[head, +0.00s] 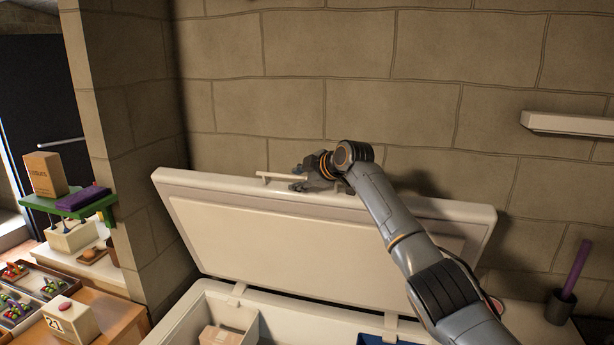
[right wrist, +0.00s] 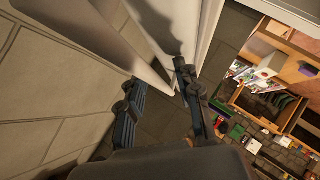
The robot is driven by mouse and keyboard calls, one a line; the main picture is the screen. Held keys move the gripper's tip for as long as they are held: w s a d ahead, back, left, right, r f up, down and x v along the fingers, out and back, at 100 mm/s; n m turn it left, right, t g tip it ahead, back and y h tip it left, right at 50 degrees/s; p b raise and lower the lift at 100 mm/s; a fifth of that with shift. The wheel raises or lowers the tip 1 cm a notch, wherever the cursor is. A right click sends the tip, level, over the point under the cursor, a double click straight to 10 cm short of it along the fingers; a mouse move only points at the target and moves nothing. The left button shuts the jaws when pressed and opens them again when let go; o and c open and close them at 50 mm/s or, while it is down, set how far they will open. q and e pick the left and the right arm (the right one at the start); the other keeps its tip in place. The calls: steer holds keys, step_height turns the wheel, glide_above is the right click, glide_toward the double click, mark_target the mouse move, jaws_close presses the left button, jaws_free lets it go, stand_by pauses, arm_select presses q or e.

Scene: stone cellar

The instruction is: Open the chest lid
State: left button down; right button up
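The chest lid (head: 320,235) is white and stands raised, leaning back toward the stone wall. The chest (head: 200,305) below it is open, and part of its inside shows. A thin pale bar handle (head: 275,176) is at the lid's top edge. My right gripper (head: 300,178) is at this edge, beside the handle; the head view does not show whether they touch. In the right wrist view, its two dark fingers (right wrist: 158,92) are apart, with pale lid parts just beyond and between them. My left gripper is not in view.
Inside the chest are a cardboard-coloured box (head: 220,335) and something blue (head: 385,340). A wall ledge (head: 570,124) is at right, above a dark pot (head: 560,307) with a purple stick. A green shelf (head: 70,205) and a wooden table (head: 110,320) stand at left.

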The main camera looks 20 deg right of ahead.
steer(key=v, duration=1.1)
steer(key=shift+s+d+r, duration=0.15)
steer(key=shift+s+d, duration=0.05)
steer(key=shift+s, duration=0.15)
